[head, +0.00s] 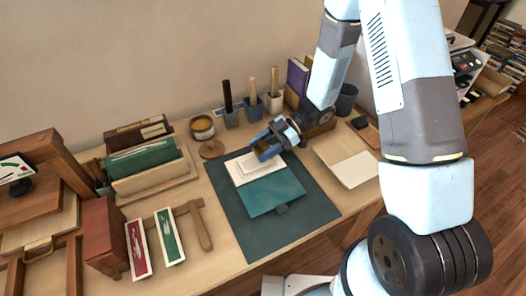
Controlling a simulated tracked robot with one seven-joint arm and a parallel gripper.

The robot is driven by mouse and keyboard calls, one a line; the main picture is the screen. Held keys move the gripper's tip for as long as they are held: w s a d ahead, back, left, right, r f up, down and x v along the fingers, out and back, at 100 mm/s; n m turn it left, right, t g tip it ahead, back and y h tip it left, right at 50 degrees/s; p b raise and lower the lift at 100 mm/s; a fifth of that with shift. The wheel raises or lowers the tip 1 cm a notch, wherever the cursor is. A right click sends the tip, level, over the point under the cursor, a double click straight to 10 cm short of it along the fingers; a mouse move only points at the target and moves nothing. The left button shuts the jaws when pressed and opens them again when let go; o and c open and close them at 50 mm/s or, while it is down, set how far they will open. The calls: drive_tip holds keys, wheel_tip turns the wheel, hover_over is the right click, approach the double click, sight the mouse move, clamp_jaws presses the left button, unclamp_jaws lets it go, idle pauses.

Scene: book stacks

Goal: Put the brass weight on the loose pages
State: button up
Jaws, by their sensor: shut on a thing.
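My gripper (266,150) is over the back right part of the white loose pages (240,174), with its blue fingers pointing down and left. It is shut on a small dark brownish thing, which looks like the brass weight (262,146) and is mostly hidden by the fingers. The pages lie on a dark teal mat (318,212), behind a teal cover or folder (268,194) with a small tab. I cannot tell whether the weight touches the pages.
A wooden holder with a green book (145,157), an open tin (202,127) and several brush pots stand along the back. A cream sheet (355,170) lies right.

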drive_tip(key=shift+s+f, duration=0.1)
drive_tip(key=shift+f, duration=1.2)
drive_tip(key=shift+f, duration=0.1)
drive_tip(key=o, duration=1.4)
drive_tip(key=shift+d, duration=0.1)
drive_tip(key=v, duration=0.7)
drive_tip(key=shift+d+r, duration=0.15)
drive_tip(key=shift+r, duration=0.1)
